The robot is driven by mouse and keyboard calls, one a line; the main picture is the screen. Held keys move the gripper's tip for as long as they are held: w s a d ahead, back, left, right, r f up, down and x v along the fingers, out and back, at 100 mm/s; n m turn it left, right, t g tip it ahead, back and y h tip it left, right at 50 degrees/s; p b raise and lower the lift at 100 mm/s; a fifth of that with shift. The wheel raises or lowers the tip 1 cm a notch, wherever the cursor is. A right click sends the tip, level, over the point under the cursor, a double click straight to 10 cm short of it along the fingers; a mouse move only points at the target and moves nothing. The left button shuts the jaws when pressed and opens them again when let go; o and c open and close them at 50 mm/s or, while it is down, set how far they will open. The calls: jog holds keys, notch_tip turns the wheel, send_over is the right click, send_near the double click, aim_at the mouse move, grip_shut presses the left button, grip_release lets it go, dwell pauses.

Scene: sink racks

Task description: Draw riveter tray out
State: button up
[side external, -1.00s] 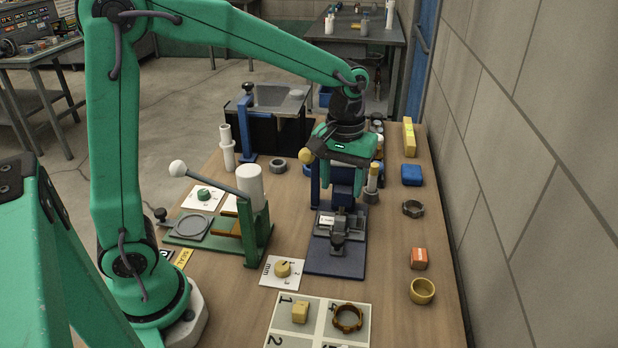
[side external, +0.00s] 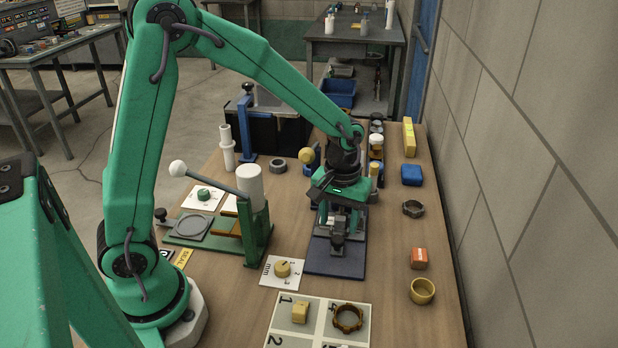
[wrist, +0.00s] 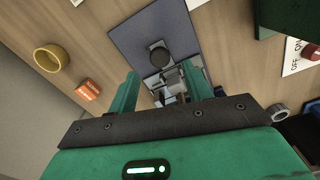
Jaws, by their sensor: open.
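The riveter stands on a dark blue base plate (side external: 337,264), with a yellow ball (side external: 307,155) beside my gripper at its upper left. Its grey tray with a dark round knob (side external: 337,243) sits on the base plate. In the wrist view, the knob (wrist: 159,57) shows just beyond the fingertips, over the blue base plate (wrist: 133,37). My gripper (side external: 339,222) is over the riveter, pointing down, with its green fingers open on either side of the grey tray mechanism. In the wrist view, the gripper (wrist: 161,74) holds nothing. I cannot tell whether the fingers touch the tray.
A green press (side external: 256,225) with a white-knobbed lever stands close on the left. An orange box (side external: 419,258), a yellow ring (side external: 422,291) and a dark hex nut (side external: 413,208) lie to the right. A numbered mat (side external: 284,325) lies in front. Bare tabletop lies right of the base plate.

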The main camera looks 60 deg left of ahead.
aim_at(337, 238)
jog(key=shift+f, duration=2.35)
grip_shut()
jog(key=shift+s+d, duration=3.35)
jog(key=shift+d, duration=0.05)
